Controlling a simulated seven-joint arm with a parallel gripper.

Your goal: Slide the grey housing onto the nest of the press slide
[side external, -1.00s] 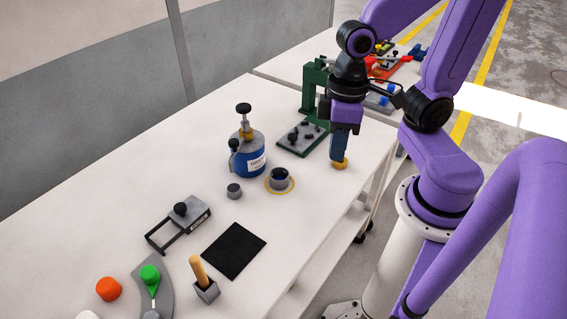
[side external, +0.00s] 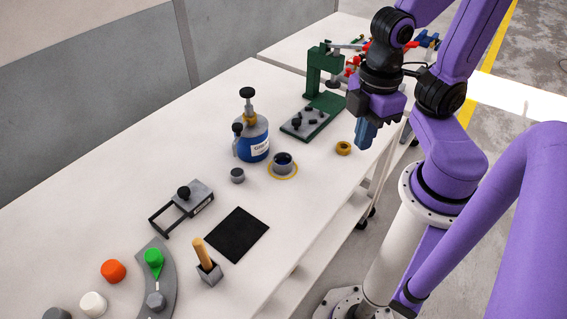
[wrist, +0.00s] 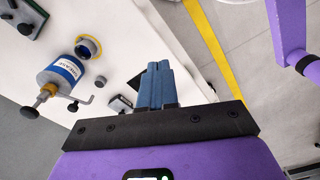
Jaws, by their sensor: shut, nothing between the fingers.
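The grey housing (side external: 283,168), which looks like a short round cup with a dark bore, stands upright inside a yellow ring on the white table; it also shows in the wrist view (wrist: 86,48). The green press (side external: 315,72) stands behind it. A grey plate with black knobs (side external: 303,124) lies on the green base and appears to be the slide; I cannot make out the nest clearly. My gripper (side external: 366,146) is above the table's right edge, apart from the housing, its blue fingers shut and empty. The fingers also show in the wrist view (wrist: 158,66).
A brass ring (side external: 343,149) lies on the table beside my gripper.

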